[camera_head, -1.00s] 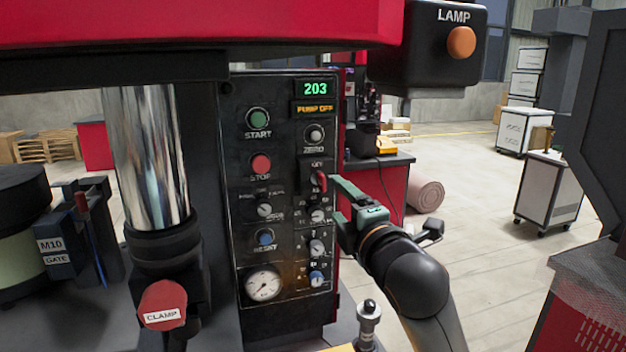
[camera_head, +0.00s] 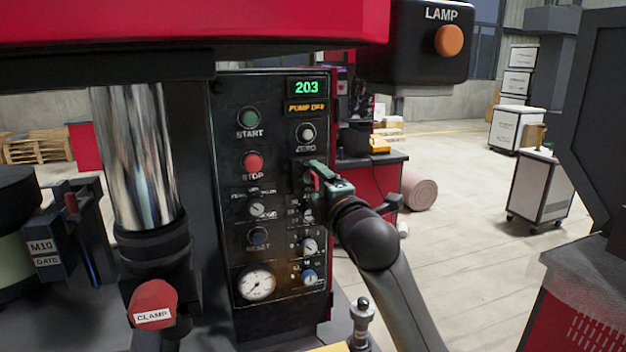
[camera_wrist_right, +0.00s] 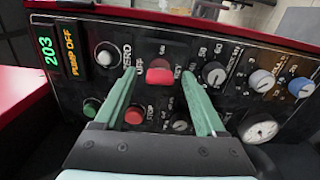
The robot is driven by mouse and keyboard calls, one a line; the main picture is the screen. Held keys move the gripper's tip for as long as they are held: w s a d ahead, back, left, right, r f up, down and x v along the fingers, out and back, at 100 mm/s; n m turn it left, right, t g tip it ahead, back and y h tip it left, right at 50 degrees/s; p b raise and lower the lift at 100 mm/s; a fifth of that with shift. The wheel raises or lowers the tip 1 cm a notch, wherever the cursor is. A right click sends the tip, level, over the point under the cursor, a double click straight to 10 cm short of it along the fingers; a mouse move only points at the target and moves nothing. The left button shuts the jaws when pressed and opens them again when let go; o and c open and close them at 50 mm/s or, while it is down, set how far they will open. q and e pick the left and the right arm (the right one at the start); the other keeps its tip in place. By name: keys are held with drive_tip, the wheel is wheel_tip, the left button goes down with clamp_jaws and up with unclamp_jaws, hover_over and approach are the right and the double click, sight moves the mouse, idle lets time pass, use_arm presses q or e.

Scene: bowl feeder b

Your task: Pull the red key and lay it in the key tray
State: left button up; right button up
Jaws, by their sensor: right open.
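The red key (camera_wrist_right: 159,76) sits in its switch on the black control panel, in the middle of the right wrist view. In the head view it is a small red sliver (camera_head: 316,182), mostly covered by my fingers. My right gripper (camera_wrist_right: 157,80) is open, with one green finger on each side of the key and a gap visible on both sides. In the head view my right gripper (camera_head: 317,174) reaches the panel from the right. My left gripper is not in view. I cannot make out a key tray in these frames.
The panel carries the START button (camera_head: 249,118), STOP button (camera_head: 252,162), knobs and a gauge (camera_head: 256,284). A red CLAMP knob (camera_head: 153,304) stands at lower left. The LAMP box (camera_head: 414,60) hangs above right. Open floor lies beyond my right arm.

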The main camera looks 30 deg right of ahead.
sight(316, 184)
drive_tip(key=shift+w+d, duration=0.1)
drive_tip(key=shift+w, duration=0.4)
idle(0.9)
clamp_jaws()
idle(0.5)
idle(0.4)
drive_tip(key=shift+v, duration=3.05)
